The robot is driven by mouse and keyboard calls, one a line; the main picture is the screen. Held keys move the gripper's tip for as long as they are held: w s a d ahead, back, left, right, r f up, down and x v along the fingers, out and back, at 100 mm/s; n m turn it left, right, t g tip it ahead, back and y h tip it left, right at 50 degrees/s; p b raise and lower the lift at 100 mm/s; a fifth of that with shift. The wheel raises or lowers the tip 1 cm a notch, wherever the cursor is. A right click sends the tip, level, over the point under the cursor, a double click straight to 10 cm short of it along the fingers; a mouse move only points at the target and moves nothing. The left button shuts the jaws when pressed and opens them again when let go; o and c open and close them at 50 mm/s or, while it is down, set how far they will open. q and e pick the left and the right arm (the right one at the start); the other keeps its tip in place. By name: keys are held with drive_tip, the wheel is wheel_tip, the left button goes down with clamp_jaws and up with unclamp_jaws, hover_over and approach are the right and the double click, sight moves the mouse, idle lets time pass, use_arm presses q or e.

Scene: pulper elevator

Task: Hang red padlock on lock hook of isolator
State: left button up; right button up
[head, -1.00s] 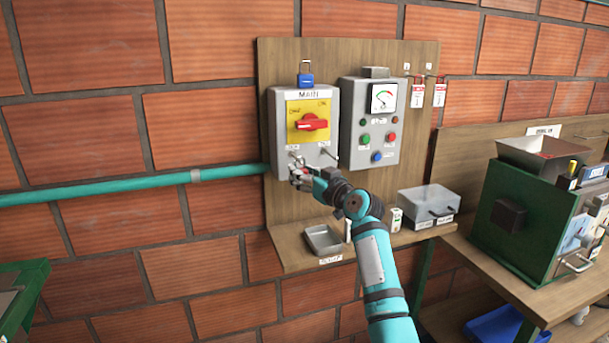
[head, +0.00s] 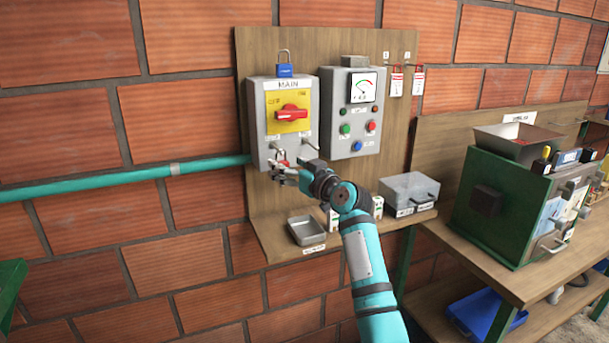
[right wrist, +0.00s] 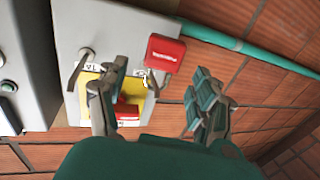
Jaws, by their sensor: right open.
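The isolator (head: 258,130) is a grey box marked MAIN with a yellow plate and a red handle (head: 291,112). Two lock hooks stick out below the plate. The red padlock (head: 283,163) is at the left hook in the head view, its shackle up at the hook. In the right wrist view, which is turned over, the padlock body (right wrist: 165,53) shows beside the hook (right wrist: 153,84); whether the shackle is fully around it is unclear. My right gripper (head: 281,172) is open just below and in front of the padlock, its fingers (right wrist: 157,104) apart and empty. My left gripper is out of view.
Red-and-white tags (head: 397,82) hang farther right.

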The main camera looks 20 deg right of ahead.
drive_tip(key=v, duration=1)
wheel_tip(320, 180, down, 30)
drive_tip(key=m+g+h, duration=0.3)
drive_tip(key=g, duration=0.2)
drive_tip(key=s+f+g, duration=0.1)
drive_tip(key=s+f, duration=0.3)
drive_tip(key=f, duration=0.4)
drive_tip(key=s+f+g+h, duration=0.1)
drive_tip(key=s+f, duration=0.3)
drive_tip(key=f, duration=0.3)
drive_tip(key=s+f+g, duration=0.2)
drive_tip(key=s+f, duration=0.3)
drive_tip(key=f, duration=0.3)
drive_tip(key=s+a+f+g, duration=0.2)
drive_tip(key=s+f+g, duration=0.1)
drive_tip(key=s+f, duration=1.45)
drive_tip(key=s+f+n+g, duration=0.1)
drive_tip(key=s+f+g, duration=0.1)
drive_tip(key=s, duration=1.3)
drive_tip(key=s+a+f+n+g+h, duration=0.1)
drive_tip(key=s+f, duration=0.4)
drive_tip(key=s, duration=1)
drive_tip(key=shift+s+f+g, duration=0.15)
drive_tip(key=shift+f+g, duration=0.15)
drive_tip(key=shift+g, duration=0.3)
